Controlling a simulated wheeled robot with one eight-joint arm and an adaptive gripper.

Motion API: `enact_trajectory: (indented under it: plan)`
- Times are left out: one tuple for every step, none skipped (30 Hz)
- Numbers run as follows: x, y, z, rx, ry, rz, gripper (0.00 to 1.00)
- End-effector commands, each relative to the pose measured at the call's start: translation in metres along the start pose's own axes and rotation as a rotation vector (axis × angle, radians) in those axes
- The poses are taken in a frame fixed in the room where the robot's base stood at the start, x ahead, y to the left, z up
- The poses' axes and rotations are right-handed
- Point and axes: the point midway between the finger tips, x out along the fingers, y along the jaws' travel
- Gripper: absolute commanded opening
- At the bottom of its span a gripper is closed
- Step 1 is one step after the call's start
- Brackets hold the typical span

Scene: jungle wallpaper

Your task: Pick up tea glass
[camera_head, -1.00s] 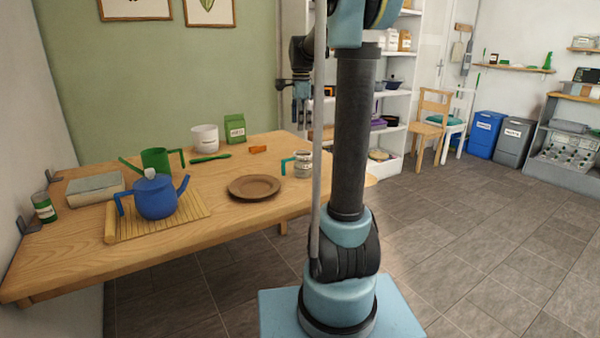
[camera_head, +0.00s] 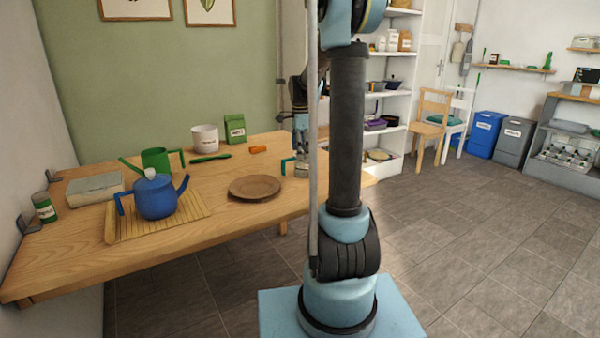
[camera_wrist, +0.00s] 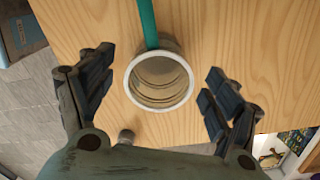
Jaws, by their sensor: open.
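The tea glass is a round, light-coloured vessel with a pale rim (camera_wrist: 160,108) and a teal handle (camera_wrist: 148,25). In the wrist view I look down into it, and it looks empty and upright on the wooden table. My gripper (camera_wrist: 158,92) is open, with one finger to the left of the glass and one to the right, a gap showing on both sides. In the head view my gripper (camera_head: 301,148) points down over the glass and hides much of it; the teal handle (camera_head: 287,165) shows at its left.
On the table (camera_head: 235,225) a brown plate (camera_head: 255,187) lies left of the glass. Further left are a blue teapot (camera_head: 155,199) on a slatted mat (camera_head: 192,212), a green pot (camera_head: 156,160) and a white canister (camera_head: 205,139). The table's right edge is close to the glass.

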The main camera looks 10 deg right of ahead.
Motion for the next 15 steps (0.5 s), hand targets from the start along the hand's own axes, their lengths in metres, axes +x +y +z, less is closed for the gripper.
enact_trajectory:
  plan:
    - [0.003,0.000,0.000,0.000,0.000,0.000,0.82]
    - [0.004,0.000,0.000,0.000,0.000,0.000,0.82]
    - [0.005,0.000,0.000,0.000,0.000,0.000,0.82]
    - [0.006,0.000,0.000,0.000,0.000,0.000,0.82]
    - [0.008,-0.001,0.000,0.000,0.000,0.000,0.82]
    - [0.012,-0.001,0.000,0.000,0.000,0.000,0.82]
    - [0.015,-0.001,0.000,0.000,0.000,0.000,0.82]
    - [0.019,-0.002,0.000,0.000,0.000,0.000,0.82]
    - [0.024,-0.002,0.000,0.000,0.000,0.000,0.82]
    - [0.029,-0.002,-0.001,0.000,0.000,0.000,0.82]
    - [0.033,-0.003,-0.001,0.000,0.000,0.000,0.82]
    - [0.038,-0.003,-0.001,0.000,0.000,0.000,0.82]
    - [0.042,-0.003,-0.001,0.000,0.000,0.000,0.82]
    - [0.045,-0.003,-0.001,0.000,0.000,0.000,0.82]
    - [0.049,-0.003,-0.001,0.000,0.000,0.000,0.82]
